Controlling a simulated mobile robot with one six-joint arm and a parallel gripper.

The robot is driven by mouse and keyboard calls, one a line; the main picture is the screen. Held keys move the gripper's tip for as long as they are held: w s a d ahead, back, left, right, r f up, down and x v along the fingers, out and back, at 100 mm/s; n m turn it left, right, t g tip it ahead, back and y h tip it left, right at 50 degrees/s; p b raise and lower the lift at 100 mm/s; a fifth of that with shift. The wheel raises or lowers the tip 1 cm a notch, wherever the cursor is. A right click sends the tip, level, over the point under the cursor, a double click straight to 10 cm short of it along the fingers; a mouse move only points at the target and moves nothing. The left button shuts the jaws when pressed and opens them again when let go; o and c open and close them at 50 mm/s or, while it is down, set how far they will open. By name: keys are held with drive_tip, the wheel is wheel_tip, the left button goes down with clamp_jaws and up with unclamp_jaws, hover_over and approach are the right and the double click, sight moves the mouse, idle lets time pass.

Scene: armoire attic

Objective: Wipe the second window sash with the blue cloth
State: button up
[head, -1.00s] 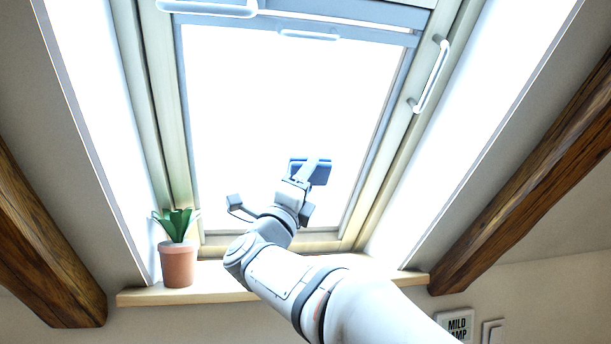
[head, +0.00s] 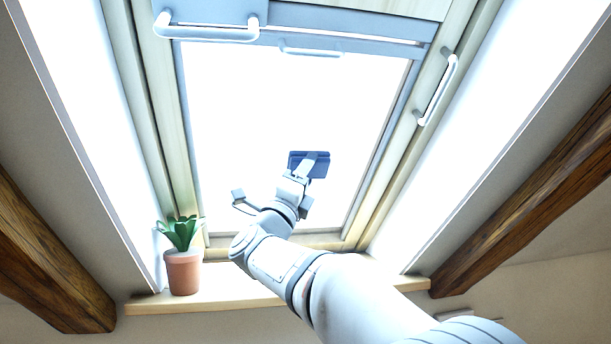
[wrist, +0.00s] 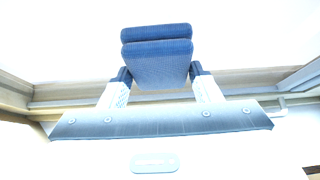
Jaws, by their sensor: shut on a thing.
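The blue cloth (head: 320,169) is a folded dark blue pad held at the end of my gripper (head: 308,166), in front of the bright pane. In the wrist view the cloth (wrist: 157,62) sits between the two fingers of my gripper (wrist: 160,76), which is shut on it. The skylight window sash (head: 272,112) has a glaring white pane inside a pale frame, with a small white handle at its top. I cannot tell whether the cloth touches the glass. Which sash counts as the second is not clear.
A potted plant (head: 183,271) stands on the wooden sill (head: 235,300) at the lower left. A white bar handle (head: 437,90) is on the right frame, and another large handle (head: 208,31) is at the top left. Wooden beams (head: 535,190) flank the window.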

sight(288, 165)
drive_tip(key=shift+w+a+r+p, duration=0.15)
drive_tip(key=shift+w+r+p, duration=0.45)
drive_tip(key=shift+w+r, duration=0.15)
idle(0.5)
drive_tip(key=shift+s+a, duration=0.1)
drive_tip(key=shift+s+a+f+b, duration=0.15)
drive_tip(key=shift+a+b, duration=0.1)
drive_tip(key=shift+a, duration=0.4)
drive_tip(key=shift+s+a+r+b, duration=0.15)
drive_tip(key=shift+a+b, duration=0.1)
drive_tip(key=shift+a, duration=0.35)
drive_tip(key=shift+s+a+f+b, duration=0.15)
drive_tip(key=shift+a+b, duration=0.1)
drive_tip(key=shift+a, duration=0.4)
drive_tip(key=shift+w+d+r+b, duration=0.1)
drive_tip(key=shift+w+d+b, duration=0.05)
drive_tip(key=shift+d+b, duration=0.4)
drive_tip(key=shift+w+d+r+b, duration=0.1)
drive_tip(key=shift+d+b, duration=0.25)
drive_tip(key=shift+d, duration=0.4)
drive_tip(key=shift+w+d+r, duration=0.1)
drive_tip(key=shift+d+r, duration=0.2)
drive_tip(key=shift+d, duration=0.35)
